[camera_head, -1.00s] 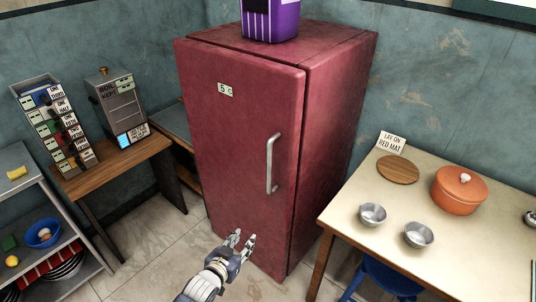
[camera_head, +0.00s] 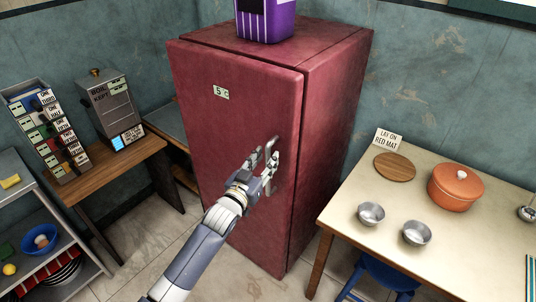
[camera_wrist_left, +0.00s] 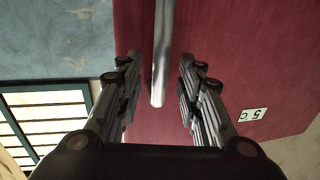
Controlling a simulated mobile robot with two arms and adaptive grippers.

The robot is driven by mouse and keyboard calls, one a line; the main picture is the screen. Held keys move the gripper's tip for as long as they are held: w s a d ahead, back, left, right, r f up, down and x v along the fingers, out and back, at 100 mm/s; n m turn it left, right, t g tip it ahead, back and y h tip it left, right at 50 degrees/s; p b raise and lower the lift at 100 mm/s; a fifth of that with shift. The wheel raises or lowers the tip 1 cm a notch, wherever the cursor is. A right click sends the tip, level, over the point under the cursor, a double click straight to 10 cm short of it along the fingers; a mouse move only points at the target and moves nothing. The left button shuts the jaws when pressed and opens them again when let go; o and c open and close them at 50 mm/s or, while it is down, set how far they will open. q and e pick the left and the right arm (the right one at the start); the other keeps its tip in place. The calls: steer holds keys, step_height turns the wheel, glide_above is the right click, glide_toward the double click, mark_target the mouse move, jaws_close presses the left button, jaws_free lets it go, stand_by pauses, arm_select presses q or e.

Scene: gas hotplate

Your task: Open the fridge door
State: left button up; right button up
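The red fridge (camera_head: 225,125) stands against the wall with its door shut. Its upright metal handle (camera_head: 273,170) is on the right side of the door. My left gripper (camera_head: 264,160) is at the handle, partly covering it in the head view. In the left wrist view, the gripper (camera_wrist_left: 157,95) is open with a finger on either side of the handle (camera_wrist_left: 162,60), whose end reaches between the fingers. A gap shows between each finger and the handle. My right gripper is not in view.
A purple container (camera_head: 264,22) sits on top of the fridge. To the right, a table (camera_head: 340,205) holds an orange pot (camera_head: 455,188), two metal bowls and a round board (camera_head: 394,166). Shelves and a wooden table (camera_head: 110,175) with boxes stand left. Open floor lies in front of the fridge.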

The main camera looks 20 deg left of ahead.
arm_select(q)
steer(key=shift+w+d, duration=0.15)
steer(key=shift+w, duration=1.05)
steer(key=shift+c, duration=0.3)
jaws_close()
steer(key=shift+s, duration=0.1)
